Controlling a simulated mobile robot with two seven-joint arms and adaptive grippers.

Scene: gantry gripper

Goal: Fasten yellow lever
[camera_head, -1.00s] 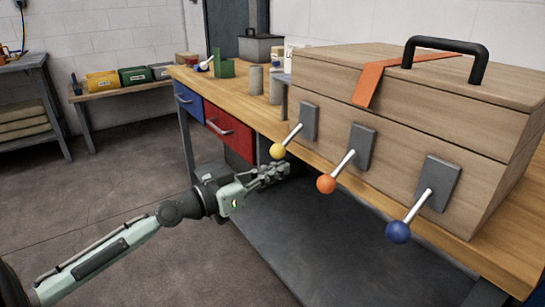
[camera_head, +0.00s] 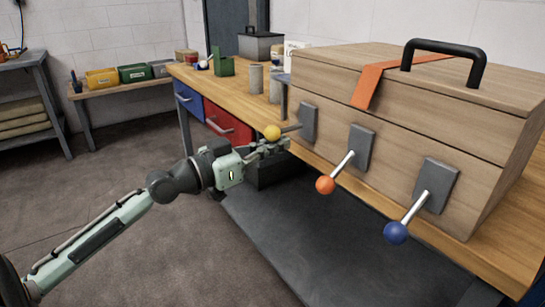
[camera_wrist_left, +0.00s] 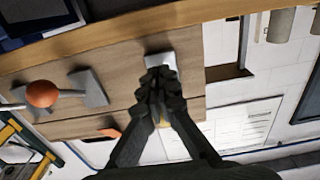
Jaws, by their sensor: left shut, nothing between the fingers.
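The yellow lever's ball (camera_head: 272,132) is at the left end of the wooden box's front, and its rod runs almost level to a grey plate (camera_head: 308,122). My left gripper (camera_head: 280,146) is shut and empty, just below the yellow lever's rod and ball. Whether it touches the lever is hard to tell. In the left wrist view the closed fingers (camera_wrist_left: 160,78) point at the grey plate (camera_wrist_left: 162,63) and hide most of the yellow lever. My right gripper is not in view.
An orange lever (camera_head: 326,184) and a blue lever (camera_head: 396,232) slant down on the same wooden box (camera_head: 400,140). The box stands on a workbench (camera_head: 500,245) with cans (camera_head: 256,78) and a green holder (camera_head: 225,62) behind. Floor left of the bench is free.

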